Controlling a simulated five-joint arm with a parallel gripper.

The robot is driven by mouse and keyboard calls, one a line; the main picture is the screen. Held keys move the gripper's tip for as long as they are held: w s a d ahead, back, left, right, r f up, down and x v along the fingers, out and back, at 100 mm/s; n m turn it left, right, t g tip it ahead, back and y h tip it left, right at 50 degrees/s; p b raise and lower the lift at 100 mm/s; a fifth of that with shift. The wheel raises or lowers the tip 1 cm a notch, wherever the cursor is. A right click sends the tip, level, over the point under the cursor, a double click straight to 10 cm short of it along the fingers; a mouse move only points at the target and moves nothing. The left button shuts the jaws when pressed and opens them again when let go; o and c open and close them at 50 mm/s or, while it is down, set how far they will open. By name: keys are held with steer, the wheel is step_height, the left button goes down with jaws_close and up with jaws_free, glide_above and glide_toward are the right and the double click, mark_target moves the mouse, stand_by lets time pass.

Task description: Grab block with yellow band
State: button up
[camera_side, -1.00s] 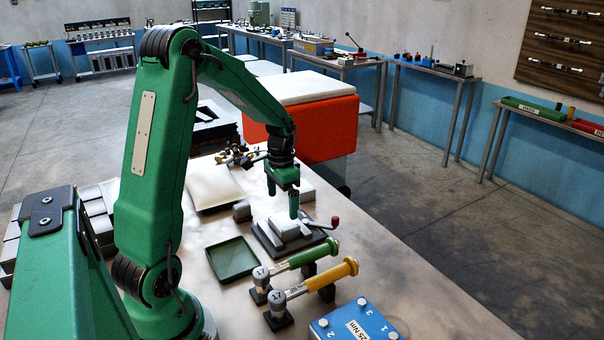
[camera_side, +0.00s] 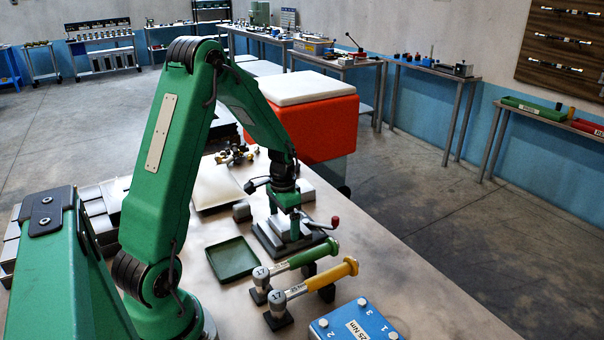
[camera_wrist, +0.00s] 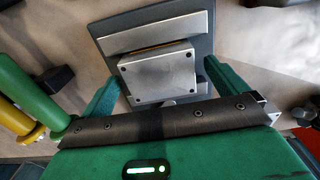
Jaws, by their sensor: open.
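A grey metal block (camera_wrist: 158,76) with small holes near its corners sits in a dark vise with pale jaws (camera_wrist: 155,32). A thin yellow line shows along the block's far edge in the wrist view. My gripper (camera_wrist: 162,77) is open, its green fingers on the left and right sides of the block. Whether the fingers touch it, I cannot tell. In the side view my gripper (camera_side: 287,222) is low over the vise (camera_side: 265,241) and hides most of the block.
A green-handled tool (camera_side: 305,258) and a yellow-handled tool (camera_side: 320,280) lie on stands in front of the vise. An empty green tray (camera_side: 232,259) is to the left. A blue box (camera_side: 357,323) stands at the front.

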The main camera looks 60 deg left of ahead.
mark_target(284, 220)
steer(key=shift+f, duration=0.45)
steer(key=shift+r, duration=0.1)
steer(key=c, duration=1.4)
steer(key=shift+r, duration=0.15)
steer(key=shift+r, duration=0.85)
step_height(284, 220, up, 2)
steer(key=shift+w+r, duration=0.1)
steer(key=shift+r, duration=0.1)
steer(key=d+r, duration=0.2)
steer(key=d, duration=0.2)
steer(key=d+r, duration=0.2)
steer(key=d, duration=0.1)
steer(key=d+r, duration=0.2)
steer(key=d, duration=0.2)
steer(key=shift+s+d+r, duration=0.2)
steer(key=shift+d+r, duration=0.1)
steer(key=shift+d, duration=0.05)
